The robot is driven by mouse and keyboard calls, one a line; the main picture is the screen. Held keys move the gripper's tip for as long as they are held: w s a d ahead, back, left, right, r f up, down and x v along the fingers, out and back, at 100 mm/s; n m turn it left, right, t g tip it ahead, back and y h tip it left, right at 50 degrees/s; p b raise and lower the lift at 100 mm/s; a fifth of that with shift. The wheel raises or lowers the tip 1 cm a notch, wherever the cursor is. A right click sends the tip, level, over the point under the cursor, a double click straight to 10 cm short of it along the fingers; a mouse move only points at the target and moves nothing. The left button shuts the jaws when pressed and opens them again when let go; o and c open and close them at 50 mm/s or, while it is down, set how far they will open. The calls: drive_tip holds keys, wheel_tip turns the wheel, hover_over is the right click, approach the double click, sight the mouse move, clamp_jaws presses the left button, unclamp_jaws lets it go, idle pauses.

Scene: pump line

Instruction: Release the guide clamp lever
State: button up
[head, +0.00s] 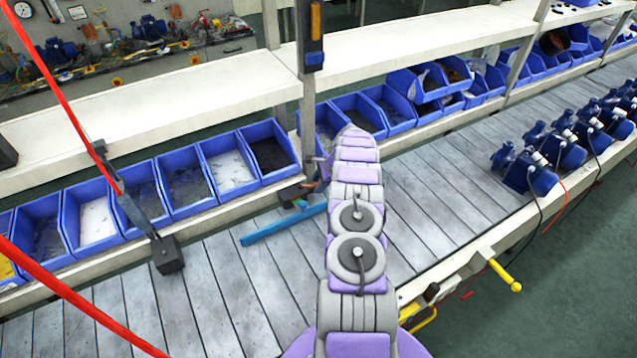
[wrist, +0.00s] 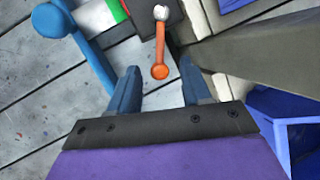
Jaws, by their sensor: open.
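In the wrist view, a slim lever (wrist: 160,42) with a light round end at the top and an orange round end at the bottom lies beside a dark block. My gripper (wrist: 158,80) is open, with one blue finger on each side of the orange end. I see no contact with the lever. A blue guide bar (wrist: 92,58) runs at upper left in this view. In the head view, the blue guide bar (head: 283,223) lies across the grey line, left of my arm.
A grey post (wrist: 255,45) stands close to the right finger. Blue bins (head: 182,185) line the back of the slatted line (head: 225,290). Blue pumps (head: 540,170) stand at right. A yellow handle (head: 503,275) sticks out at the front edge. A dark stand (head: 168,255) is at left.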

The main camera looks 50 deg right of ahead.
drive_tip(key=shift+c, duration=0.2)
clamp_jaws()
idle(0.4)
